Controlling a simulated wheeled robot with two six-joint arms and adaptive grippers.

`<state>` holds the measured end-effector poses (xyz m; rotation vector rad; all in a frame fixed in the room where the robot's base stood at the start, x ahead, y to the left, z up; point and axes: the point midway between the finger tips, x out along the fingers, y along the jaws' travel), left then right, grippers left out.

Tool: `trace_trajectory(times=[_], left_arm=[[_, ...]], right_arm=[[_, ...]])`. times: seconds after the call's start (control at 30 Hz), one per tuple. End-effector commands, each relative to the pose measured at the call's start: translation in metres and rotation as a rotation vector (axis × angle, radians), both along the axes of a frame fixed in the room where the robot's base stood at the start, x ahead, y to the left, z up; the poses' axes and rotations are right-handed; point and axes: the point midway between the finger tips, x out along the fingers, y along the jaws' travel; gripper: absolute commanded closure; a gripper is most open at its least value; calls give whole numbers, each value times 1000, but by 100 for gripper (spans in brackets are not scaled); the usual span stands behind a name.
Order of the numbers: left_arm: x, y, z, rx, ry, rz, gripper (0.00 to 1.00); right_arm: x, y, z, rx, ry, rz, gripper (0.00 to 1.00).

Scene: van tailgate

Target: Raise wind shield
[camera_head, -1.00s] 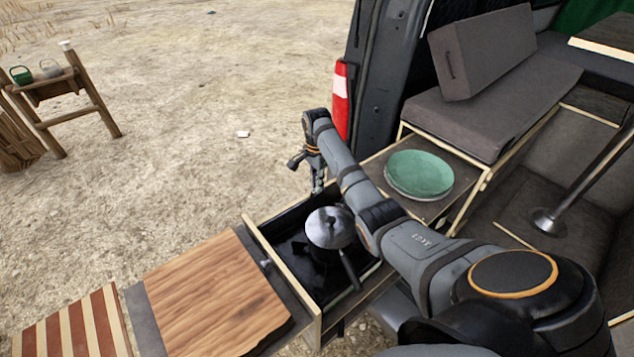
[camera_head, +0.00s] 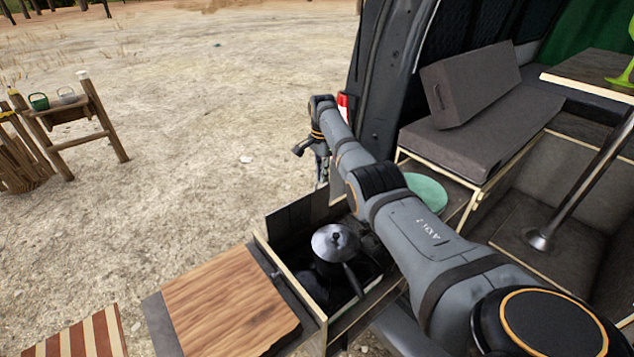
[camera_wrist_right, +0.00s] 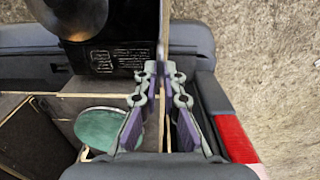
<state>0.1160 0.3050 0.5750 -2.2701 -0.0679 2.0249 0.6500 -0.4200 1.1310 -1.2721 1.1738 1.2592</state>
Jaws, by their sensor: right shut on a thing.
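The wind shield (camera_head: 296,220) is a thin dark panel standing up along the far side of the stove drawer. In the right wrist view it shows edge-on as a narrow strip (camera_wrist_right: 164,30). My right gripper (camera_head: 322,180) is at the top of the panel; its fingers (camera_wrist_right: 165,100) are closed on the panel, one on each side. The black stove (camera_wrist_right: 120,62) lies beside the panel, and a lidded metal pot (camera_head: 335,242) stands on it. My right arm hides part of the drawer and panel. My left gripper is out of view.
A green plate (camera_head: 428,189) lies on the counter behind my right arm. A wooden board (camera_head: 232,298) adjoins the drawer at the left. The van's door frame and grey cushions (camera_head: 480,115) are at the right. Open sandy ground lies beyond the drawer.

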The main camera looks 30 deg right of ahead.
Motion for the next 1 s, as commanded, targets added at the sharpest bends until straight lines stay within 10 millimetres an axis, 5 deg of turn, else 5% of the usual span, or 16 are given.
trace_trajectory(times=[0.13, 0.33, 0.67, 1.0], left_arm=[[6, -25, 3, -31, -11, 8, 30], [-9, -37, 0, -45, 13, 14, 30], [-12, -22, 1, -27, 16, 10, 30], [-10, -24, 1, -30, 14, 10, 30]], right_arm=[[0, 2, 4, 4, 3, 2, 97], [0, 2, 3, 4, 4, 2, 70], [0, 2, 6, 3, 3, 2, 70], [0, 4, 79, 2, -1, 2, 70]])
